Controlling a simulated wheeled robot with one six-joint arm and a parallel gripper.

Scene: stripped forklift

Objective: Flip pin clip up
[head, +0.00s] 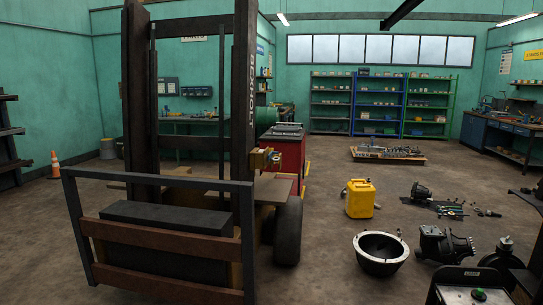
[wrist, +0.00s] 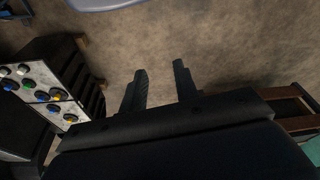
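The stripped forklift (head: 247,110) stands at the left of the head view, with its dark upright mast and front carriage frame facing me. A small brass-coloured fitting (head: 260,158) juts from the right side of the mast. I cannot make out a pin clip there or tell its position; it is too small or hidden. My gripper (wrist: 160,82) shows in the wrist view, its two dark fingers apart with bare floor between and beyond them. It is open and empty, and touches nothing visible. The gripper does not clearly show in the head view.
A yellow jerrycan (head: 360,198), a bowl-shaped housing (head: 380,252) and dark machine parts (head: 445,244) stand on the floor to the right. A knobbed panel (wrist: 40,90) is left of my gripper in the wrist view. Open floor lies around (head: 325,225) the forklift's right.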

